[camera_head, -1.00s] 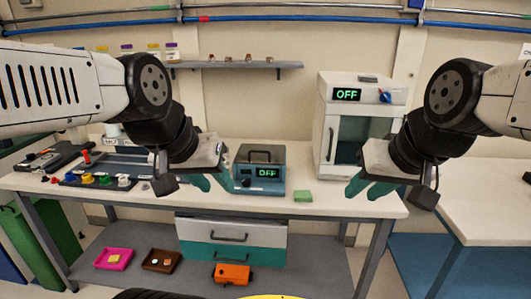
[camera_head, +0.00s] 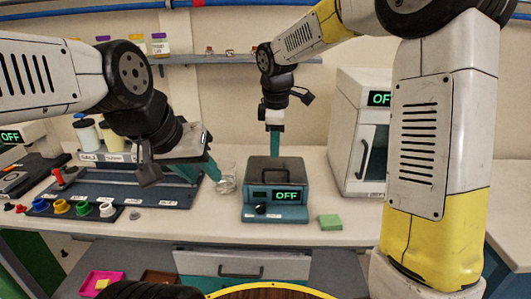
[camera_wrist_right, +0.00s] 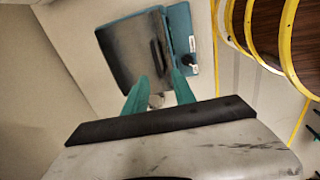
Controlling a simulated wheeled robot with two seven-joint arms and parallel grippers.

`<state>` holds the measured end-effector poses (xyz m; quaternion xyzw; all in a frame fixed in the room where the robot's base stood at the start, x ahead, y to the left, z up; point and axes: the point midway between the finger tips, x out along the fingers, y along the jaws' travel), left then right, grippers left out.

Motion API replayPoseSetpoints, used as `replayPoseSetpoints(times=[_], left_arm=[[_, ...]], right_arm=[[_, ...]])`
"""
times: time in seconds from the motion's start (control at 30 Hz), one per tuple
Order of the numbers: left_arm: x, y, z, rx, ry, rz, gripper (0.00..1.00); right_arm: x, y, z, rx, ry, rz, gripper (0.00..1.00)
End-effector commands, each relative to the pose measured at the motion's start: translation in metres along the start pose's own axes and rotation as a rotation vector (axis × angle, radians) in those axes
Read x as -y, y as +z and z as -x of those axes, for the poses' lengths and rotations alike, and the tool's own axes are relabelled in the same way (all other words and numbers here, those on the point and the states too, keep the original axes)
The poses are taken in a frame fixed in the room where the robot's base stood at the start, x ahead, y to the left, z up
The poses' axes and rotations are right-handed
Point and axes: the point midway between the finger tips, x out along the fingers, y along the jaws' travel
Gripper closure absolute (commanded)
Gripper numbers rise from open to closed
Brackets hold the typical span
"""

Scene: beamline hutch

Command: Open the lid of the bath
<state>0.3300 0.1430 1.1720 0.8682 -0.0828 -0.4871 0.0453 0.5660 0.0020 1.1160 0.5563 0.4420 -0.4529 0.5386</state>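The bath (camera_head: 246,212) is a teal box with a dark grey lid (camera_head: 262,164) and an "OFF" display, standing on the bench. The lid lies flat and shut, with a dark handle (camera_head: 279,178) on it. In the right wrist view, the lid (camera_wrist_right: 128,55) and its handle (camera_wrist_right: 157,53) show beyond my fingers. My right gripper (camera_head: 275,148) points down at the far side of the bath, open and empty; its two green fingers (camera_wrist_right: 160,77) are apart. Contact with the lid is not visible. My left gripper (camera_head: 202,178) is open and empty, left of the bath.
A green block (camera_head: 330,222) lies right of the bath. A white cabinet (camera_head: 350,140) stands at the right, partly behind my right arm. A shelf (camera_head: 215,60) runs along the wall above. Several coloured pieces (camera_head: 84,208) sit at left.

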Motion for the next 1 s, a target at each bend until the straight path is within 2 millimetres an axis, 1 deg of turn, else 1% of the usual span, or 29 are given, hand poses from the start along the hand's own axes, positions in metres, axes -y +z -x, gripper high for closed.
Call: replayPoseSetpoints(times=[0.03,0.17,0.5,0.6,0.73,0.97,1.0], left_arm=[[0.000,0.000,0.000,0.000,0.000,0.000,0.64],[0.000,0.000,0.000,0.000,0.000,0.000,0.64],[0.000,0.000,0.000,0.000,0.000,0.000,0.64],[0.000,0.000,0.000,0.000,0.000,0.000,0.64],[0.000,0.000,0.000,0.000,0.000,0.000,0.64],[0.000,0.000,0.000,0.000,0.000,0.000,0.64],[0.000,0.000,0.000,0.000,0.000,0.000,0.64]], right_arm=[[-0.002,-0.004,-0.004,0.003,-0.004,0.022,0.68],[-0.003,-0.006,-0.015,0.006,-0.007,0.038,0.68],[-0.002,-0.005,-0.067,0.006,-0.008,0.035,0.68],[-0.002,-0.005,-0.077,0.005,-0.007,0.034,0.68],[-0.002,-0.005,-0.083,0.004,-0.005,0.034,0.68],[-0.003,-0.005,-0.084,0.004,-0.005,0.033,0.68],[-0.003,-0.005,-0.084,0.004,-0.005,0.033,0.74]])
